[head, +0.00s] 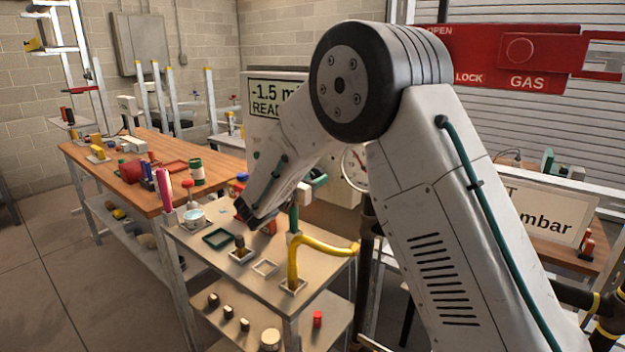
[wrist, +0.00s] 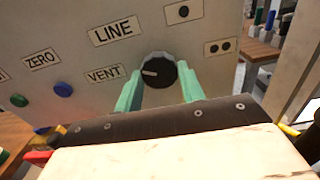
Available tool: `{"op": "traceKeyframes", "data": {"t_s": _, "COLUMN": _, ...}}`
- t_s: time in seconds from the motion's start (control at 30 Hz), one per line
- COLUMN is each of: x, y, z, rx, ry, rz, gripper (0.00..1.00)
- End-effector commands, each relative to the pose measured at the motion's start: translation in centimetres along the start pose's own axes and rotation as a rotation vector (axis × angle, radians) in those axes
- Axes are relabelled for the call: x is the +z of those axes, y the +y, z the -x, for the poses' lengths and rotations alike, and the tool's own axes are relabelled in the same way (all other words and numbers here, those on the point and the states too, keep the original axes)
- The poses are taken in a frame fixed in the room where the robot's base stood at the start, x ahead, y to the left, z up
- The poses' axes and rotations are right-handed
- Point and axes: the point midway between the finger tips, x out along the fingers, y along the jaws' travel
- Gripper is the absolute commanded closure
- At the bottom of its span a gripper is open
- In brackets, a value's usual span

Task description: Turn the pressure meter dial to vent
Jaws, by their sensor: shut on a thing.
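The pressure meter dial (wrist: 160,71) is a round black knob on the meter's pale panel (wrist: 75,52) in the wrist view. Its white mark points left, toward the VENT label (wrist: 104,74). The LINE label (wrist: 114,31) is above and to the left. My gripper (wrist: 160,80) is shut on the dial, one teal finger on each side. In the head view the meter's screen (head: 264,97) reads -1.5, partly hidden by my arm. My arm also hides the dial there.
A blue button (wrist: 63,89) and a green button (wrist: 19,100) sit left of the dial. In the head view a metal cart (head: 215,252) holds small parts and a yellow hose (head: 325,246). A wooden bench (head: 135,190) stands left. Floor at far left is clear.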

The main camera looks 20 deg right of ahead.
Motion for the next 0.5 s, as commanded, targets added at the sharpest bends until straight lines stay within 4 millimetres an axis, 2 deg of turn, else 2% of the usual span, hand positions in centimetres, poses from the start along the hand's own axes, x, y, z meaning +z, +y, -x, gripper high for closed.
{"op": "traceKeyframes", "data": {"t_s": 0.5, "x": -0.22, "y": -0.11, "z": 0.09, "rx": -0.001, "ry": 0.003, "rz": 0.095, "gripper": 0.84}}
